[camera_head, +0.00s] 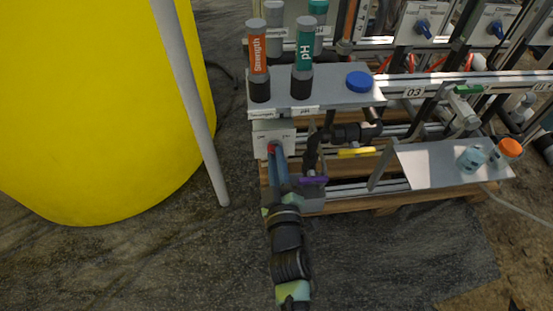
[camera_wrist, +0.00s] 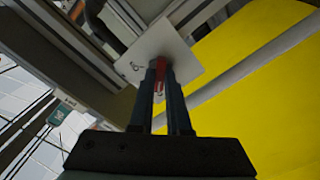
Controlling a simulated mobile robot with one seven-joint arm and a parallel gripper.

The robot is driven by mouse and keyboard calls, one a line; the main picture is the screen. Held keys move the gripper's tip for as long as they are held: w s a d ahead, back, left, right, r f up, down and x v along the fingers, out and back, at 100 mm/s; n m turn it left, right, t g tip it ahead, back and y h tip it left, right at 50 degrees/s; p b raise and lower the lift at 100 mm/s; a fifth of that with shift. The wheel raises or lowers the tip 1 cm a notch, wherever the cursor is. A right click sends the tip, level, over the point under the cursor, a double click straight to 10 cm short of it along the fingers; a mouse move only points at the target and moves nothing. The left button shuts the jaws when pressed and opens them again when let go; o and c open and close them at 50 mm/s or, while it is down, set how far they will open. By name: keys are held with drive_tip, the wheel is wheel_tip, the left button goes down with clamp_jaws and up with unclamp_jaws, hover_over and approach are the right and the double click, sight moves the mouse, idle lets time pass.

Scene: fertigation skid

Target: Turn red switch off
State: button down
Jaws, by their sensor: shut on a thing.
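The red switch (camera_head: 272,148) sits on the front of a pale switch box (camera_head: 262,134) below the left end of the grey shelf. My gripper (camera_head: 275,152) reaches up to it from below in the head view. In the wrist view the red switch (camera_wrist: 159,76) shows as a red handle on the light plate (camera_wrist: 172,50). My gripper's two fingers (camera_wrist: 160,72) are closed on the handle, one on each side. The fingers hide part of the handle, and the markings on the plate are too small to read.
A large yellow tank (camera_head: 100,100) and a grey pole (camera_head: 190,100) stand left of my arm. The grey shelf (camera_head: 330,97) above holds a Strength probe (camera_head: 257,62) and a pH probe (camera_head: 303,57). Purple (camera_head: 313,181) and yellow (camera_head: 357,152) valve handles lie to the right.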

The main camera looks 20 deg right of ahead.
idle(0.4)
drive_tip(key=c, duration=0.9)
unclamp_jaws()
drive_tip(key=shift+s, duration=0.1)
drive_tip(key=p+v, duration=0.2)
drive_tip(key=v, duration=1.1)
